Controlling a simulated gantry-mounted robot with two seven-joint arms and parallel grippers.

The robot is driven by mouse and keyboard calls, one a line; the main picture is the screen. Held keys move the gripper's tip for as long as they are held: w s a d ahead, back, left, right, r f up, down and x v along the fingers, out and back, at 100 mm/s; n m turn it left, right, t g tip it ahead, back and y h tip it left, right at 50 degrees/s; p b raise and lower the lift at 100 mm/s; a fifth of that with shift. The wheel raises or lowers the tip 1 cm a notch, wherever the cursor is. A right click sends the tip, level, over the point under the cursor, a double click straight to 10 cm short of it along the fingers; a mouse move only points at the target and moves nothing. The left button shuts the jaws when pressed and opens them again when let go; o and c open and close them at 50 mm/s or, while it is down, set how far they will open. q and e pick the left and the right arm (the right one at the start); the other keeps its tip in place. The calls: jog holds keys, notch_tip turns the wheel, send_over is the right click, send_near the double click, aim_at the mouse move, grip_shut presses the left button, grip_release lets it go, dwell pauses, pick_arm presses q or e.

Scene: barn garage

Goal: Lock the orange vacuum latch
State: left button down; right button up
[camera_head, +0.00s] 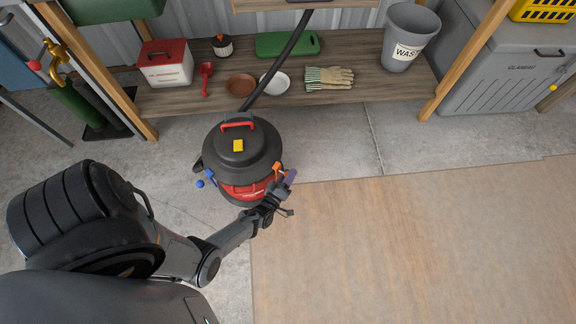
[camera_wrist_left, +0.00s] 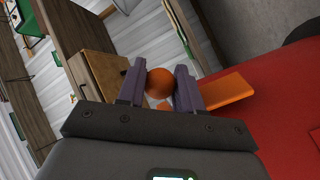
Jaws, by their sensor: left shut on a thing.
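The vacuum (camera_head: 238,140) stands on the concrete floor, with a black lid, a red band and a red top handle. Its orange latch (camera_head: 277,167) is on the right side, partly hidden by my left gripper (camera_head: 287,179). In the left wrist view, the left gripper (camera_wrist_left: 160,88) is shut on the latch's round orange knob (camera_wrist_left: 159,82), one purple finger on each side. The flat orange part of the latch (camera_wrist_left: 228,91) lies against the red body, right of the fingers. Whether the latch is locked I cannot tell. My right gripper is not in view.
A blue latch with a ball knob (camera_head: 200,184) is on the vacuum's left side. A black hose (camera_head: 280,62) rises from the vacuum past the wooden shelf (camera_head: 350,104). The wooden floor panel (camera_head: 420,240) to the right is clear.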

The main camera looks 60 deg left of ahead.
pick_arm(q)
jog(key=shift+w+a+r, duration=0.15)
jog(key=shift+a+r, duration=0.1)
jog(key=shift+r, duration=0.15)
jog(key=c, duration=0.9)
grip_release()
jog(key=shift+o, duration=0.6)
jog(key=shift+f, duration=0.1)
jog(key=shift+a, duration=0.1)
jog(key=shift+s+f, duration=0.15)
jog(key=shift+s, duration=0.05)
jog(key=p+v, duration=0.3)
jog(key=v, duration=0.7)
jog(key=shift+s+d, duration=0.2)
jog(key=shift+d, duration=0.1)
